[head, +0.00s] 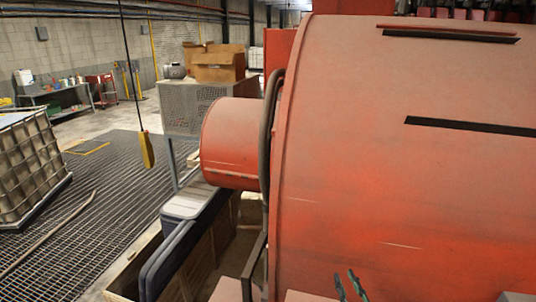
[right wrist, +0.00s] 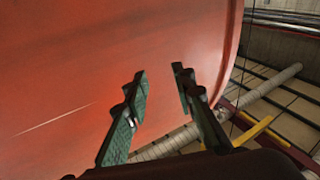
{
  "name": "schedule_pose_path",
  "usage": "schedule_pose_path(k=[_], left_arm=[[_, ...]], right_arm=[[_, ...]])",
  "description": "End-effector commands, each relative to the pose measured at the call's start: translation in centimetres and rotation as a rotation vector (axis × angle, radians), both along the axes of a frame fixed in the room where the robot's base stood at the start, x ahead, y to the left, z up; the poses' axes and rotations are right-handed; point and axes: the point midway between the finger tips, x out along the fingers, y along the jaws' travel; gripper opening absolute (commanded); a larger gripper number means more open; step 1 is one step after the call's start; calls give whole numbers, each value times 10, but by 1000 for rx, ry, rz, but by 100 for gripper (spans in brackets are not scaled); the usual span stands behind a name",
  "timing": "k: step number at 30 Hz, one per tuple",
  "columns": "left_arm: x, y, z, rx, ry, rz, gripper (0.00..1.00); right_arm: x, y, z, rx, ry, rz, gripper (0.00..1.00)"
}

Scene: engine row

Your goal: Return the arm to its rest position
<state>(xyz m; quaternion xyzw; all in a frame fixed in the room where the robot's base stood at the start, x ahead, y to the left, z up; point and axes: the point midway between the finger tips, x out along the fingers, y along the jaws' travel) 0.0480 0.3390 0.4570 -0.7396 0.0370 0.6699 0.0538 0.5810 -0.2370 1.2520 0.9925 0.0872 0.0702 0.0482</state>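My right gripper (head: 347,278) shows at the bottom edge of the head view, with only its two dark green fingers in sight, in front of the large red drum-shaped engine body (head: 400,180). In the right wrist view my right gripper (right wrist: 160,74) has its fingers apart with nothing between them. The curved red surface (right wrist: 70,80) fills the left and middle of that view behind the fingers. I cannot tell how close the fingers are to it. My left gripper is not in view.
A red cylinder (head: 228,142) juts left from the drum. A grey perforated box (head: 190,108) with a cardboard box (head: 218,66) stands behind it. A yellow pendant (head: 147,150) hangs on a cable. A caged tank (head: 28,165) stands left. The grated floor (head: 115,185) between is mostly open.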

Motion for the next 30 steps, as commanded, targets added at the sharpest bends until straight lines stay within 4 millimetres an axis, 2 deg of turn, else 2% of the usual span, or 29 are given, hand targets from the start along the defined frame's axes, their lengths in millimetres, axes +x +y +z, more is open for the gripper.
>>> schedule_pose_path(k=[1, 3, 6, 8, 9, 13, 15, 21, 30], left_arm=[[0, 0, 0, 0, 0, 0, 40], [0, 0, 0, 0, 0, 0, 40], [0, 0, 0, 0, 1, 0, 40], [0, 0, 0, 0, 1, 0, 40], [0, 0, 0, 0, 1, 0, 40], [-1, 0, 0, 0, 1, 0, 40], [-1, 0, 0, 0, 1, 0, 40], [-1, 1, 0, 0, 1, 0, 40], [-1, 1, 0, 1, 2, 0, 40]], right_arm=[[-8, -25, -26, 14, 80, -80, 24], [-23, -56, -64, 15, 203, -179, 24], [-54, -91, -121, 6, 392, -288, 24], [-78, -107, -153, -4, 509, -334, 24], [-97, -115, -175, -11, 590, -357, 24], [-158, -130, -232, -37, 830, -389, 24], [-187, -132, -253, -50, 932, -389, 24], [-253, -129, -291, -74, 1147, -355, 24], [-335, -115, -320, -95, 1387, -266, 24]])
